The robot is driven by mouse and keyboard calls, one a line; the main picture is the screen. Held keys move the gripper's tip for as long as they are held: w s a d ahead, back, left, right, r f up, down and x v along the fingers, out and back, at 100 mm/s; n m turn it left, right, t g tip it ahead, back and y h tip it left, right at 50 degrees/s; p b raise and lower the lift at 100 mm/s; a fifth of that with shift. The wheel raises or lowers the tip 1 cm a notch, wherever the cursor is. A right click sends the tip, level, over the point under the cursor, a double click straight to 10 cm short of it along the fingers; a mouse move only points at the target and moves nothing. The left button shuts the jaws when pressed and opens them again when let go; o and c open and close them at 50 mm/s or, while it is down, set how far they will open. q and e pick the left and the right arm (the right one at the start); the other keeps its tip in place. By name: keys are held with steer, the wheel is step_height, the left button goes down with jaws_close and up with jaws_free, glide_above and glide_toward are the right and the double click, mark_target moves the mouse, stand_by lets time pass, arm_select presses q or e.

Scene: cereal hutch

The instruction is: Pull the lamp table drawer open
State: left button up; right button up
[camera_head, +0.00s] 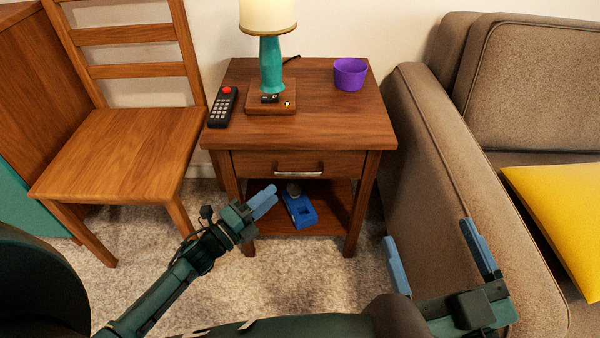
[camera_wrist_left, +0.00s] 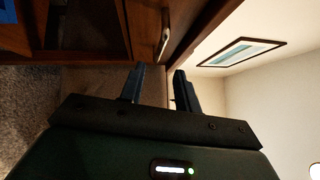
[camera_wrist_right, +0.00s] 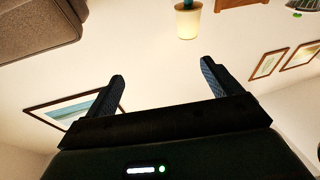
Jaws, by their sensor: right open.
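The wooden lamp table (camera_head: 345,115) stands in the middle of the head view. Its drawer (camera_head: 345,163) looks shut, its front flush with the frame, with a silver bar handle (camera_head: 299,173) across it. My left gripper (camera_head: 272,195) is below and slightly left of the handle, apart from it. Its fingers are partly open with nothing between them. In the left wrist view the handle (camera_wrist_left: 163,36) lies ahead of the gap between the fingertips (camera_wrist_left: 156,72). My right gripper (camera_head: 428,232) is wide open and empty, in front of the sofa arm.
A lamp (camera_head: 272,60), a black remote (camera_head: 223,107) and a purple bowl (camera_head: 350,74) are on the tabletop. A blue object (camera_head: 299,210) is on the lower shelf. A wooden chair (camera_head: 125,150) stands left, a brown sofa (camera_head: 440,150) right. Carpet in front is clear.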

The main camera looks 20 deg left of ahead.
mark_target(297, 173)
arm_select(q)
steer(key=b+x, duration=0.2)
steer(key=x, duration=0.7)
steer(key=shift+w+f, duration=0.1)
steer(key=shift+w, duration=0.05)
steer(key=shift+w+d, duration=0.15)
steer(key=shift+w, duration=0.05)
steer(key=shift+w+d, duration=0.1)
jaws_close()
arm_select(e)
steer(key=shift+w+r+n+t+y, duration=0.3)
steer(key=shift+w+r+t+y, duration=0.15)
steer(key=shift+r, duration=0.3)
steer(key=shift+s, duration=0.1)
